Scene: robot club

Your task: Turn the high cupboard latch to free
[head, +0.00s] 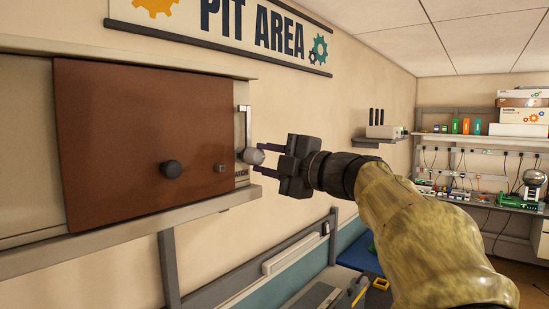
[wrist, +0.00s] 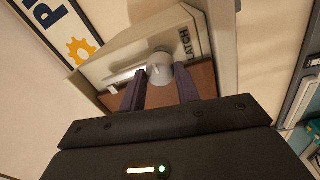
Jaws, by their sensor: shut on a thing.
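The high cupboard (head: 60,250) hangs on the wall at the left, with a brown door (head: 130,120) in its pale frame. A round dark knob (head: 171,169) sits on the door. The latch is at the door's right edge: a pale bar (head: 243,125) runs upward from a grey round knob (head: 254,156). My gripper (head: 262,160) is at the latch knob, its two dark fingers shut on it. In the wrist view the latch knob (wrist: 159,68) shows between the finger ends, beside a plate reading "LATCH" (wrist: 186,42). The exact finger contact is hard to see.
A "PIT AREA" sign (head: 250,30) is above the cupboard. A small shelf (head: 378,140) and a pegboard bench (head: 480,170) with equipment stand farther back right. Open space surrounds my arm.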

